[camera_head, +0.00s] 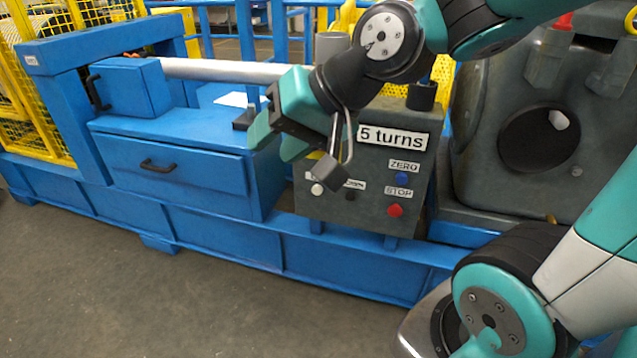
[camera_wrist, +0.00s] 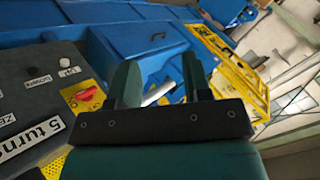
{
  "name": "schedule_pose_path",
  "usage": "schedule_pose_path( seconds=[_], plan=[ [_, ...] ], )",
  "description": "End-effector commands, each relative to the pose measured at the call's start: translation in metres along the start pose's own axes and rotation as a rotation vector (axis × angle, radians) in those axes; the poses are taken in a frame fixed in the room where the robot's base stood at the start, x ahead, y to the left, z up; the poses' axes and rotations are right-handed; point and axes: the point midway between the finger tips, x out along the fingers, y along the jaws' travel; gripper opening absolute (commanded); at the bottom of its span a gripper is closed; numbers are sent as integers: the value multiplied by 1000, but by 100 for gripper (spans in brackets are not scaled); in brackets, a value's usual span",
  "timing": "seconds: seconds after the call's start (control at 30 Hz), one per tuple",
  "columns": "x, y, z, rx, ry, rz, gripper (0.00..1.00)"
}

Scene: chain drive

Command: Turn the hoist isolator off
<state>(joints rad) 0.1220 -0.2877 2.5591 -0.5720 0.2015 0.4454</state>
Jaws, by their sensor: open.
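A red rotary switch handle on a yellow plate, which looks like the isolator (camera_wrist: 86,94), shows in the wrist view, left of my fingers. It sits on the grey control box (camera_head: 345,207). In the head view my gripper and wrist hide the handle, and only a sliver of yellow shows. My gripper (camera_head: 278,139) is open and empty in front of the box's upper left corner and the blue bench. In the wrist view its two fingers (camera_wrist: 161,82) stand apart, with no contact on the handle visible. The handle's on or off marking is not readable.
The box carries a "5 turns" display (camera_head: 393,137), a blue ZERO button (camera_head: 402,178), a red STOP button (camera_head: 395,210), a white button (camera_head: 317,188) and a black one. A blue drawer (camera_head: 178,170) lies left. A large grey housing (camera_head: 500,180) stands right.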

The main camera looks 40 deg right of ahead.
Motion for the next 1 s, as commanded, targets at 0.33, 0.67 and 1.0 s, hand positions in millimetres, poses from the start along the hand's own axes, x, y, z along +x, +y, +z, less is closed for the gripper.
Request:
schedule_pose_path(
  seconds=[0.33, 0.67, 1.0],
  plan=[
    [76, 135, -26, 461, 459, -142, 45],
    [86, 246, -40, 783, 853, -353, 45],
    [75, 277, -48, 875, 988, -453, 45]
  ],
)
